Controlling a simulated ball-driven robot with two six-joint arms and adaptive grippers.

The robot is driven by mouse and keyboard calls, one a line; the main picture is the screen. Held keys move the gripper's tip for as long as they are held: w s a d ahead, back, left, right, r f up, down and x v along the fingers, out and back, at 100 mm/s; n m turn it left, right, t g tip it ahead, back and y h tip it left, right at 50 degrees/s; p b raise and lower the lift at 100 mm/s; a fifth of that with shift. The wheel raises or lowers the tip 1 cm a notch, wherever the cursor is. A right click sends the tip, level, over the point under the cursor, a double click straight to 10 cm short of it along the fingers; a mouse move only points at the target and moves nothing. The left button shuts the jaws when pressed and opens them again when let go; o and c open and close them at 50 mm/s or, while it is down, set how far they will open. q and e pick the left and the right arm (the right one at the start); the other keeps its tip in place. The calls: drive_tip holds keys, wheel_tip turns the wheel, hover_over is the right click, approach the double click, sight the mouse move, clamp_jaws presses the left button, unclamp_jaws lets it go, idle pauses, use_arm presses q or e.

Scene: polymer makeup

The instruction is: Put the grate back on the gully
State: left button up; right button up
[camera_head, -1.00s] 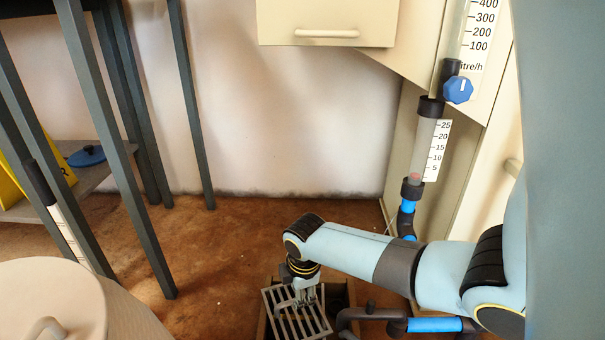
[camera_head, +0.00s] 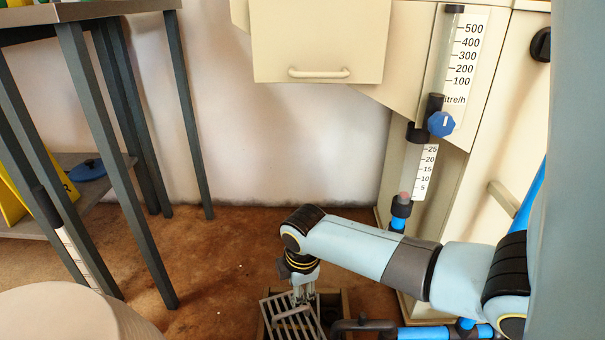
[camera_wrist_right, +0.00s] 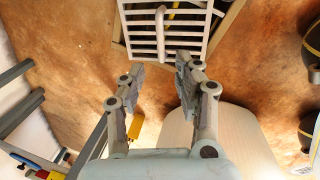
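The grey slotted grate (camera_head: 277,308) lies askew over the left part of the square gully (camera_head: 346,312) at the bottom of the head view. Part of the gully's opening shows to its right. In the right wrist view the grate (camera_wrist_right: 137,37) is at the top, with a raised handle (camera_wrist_right: 160,28) in its middle. My right gripper (camera_wrist_right: 160,69) is open, its fingers apart and nothing between them. In the head view it points down above the grate (camera_head: 303,296). How far its tips are from the grate is hard to tell. My left gripper is out of view.
Dark and blue pipes (camera_head: 362,326) run right of the gully, near my right arm. A beige cabinet (camera_head: 470,200) with flow gauges stands behind. Grey table legs (camera_head: 125,180) and a round beige lid or drum (camera_head: 70,318) are at left. Brown floor behind the gully is clear.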

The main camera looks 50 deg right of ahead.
drive_tip(key=s+a+r+m+t, duration=0.1)
drive_tip(key=s+a+r+m, duration=0.4)
drive_tip(key=s+r, duration=0.3)
drive_tip(key=s+a+r+m+y, duration=0.1)
drive_tip(key=s+a+r+m, duration=0.5)
drive_tip(key=s+r, duration=0.3)
drive_tip(key=shift+s+t, duration=0.15)
drive_tip(key=shift+t, duration=0.25)
drive_tip(key=shift+f, duration=0.1)
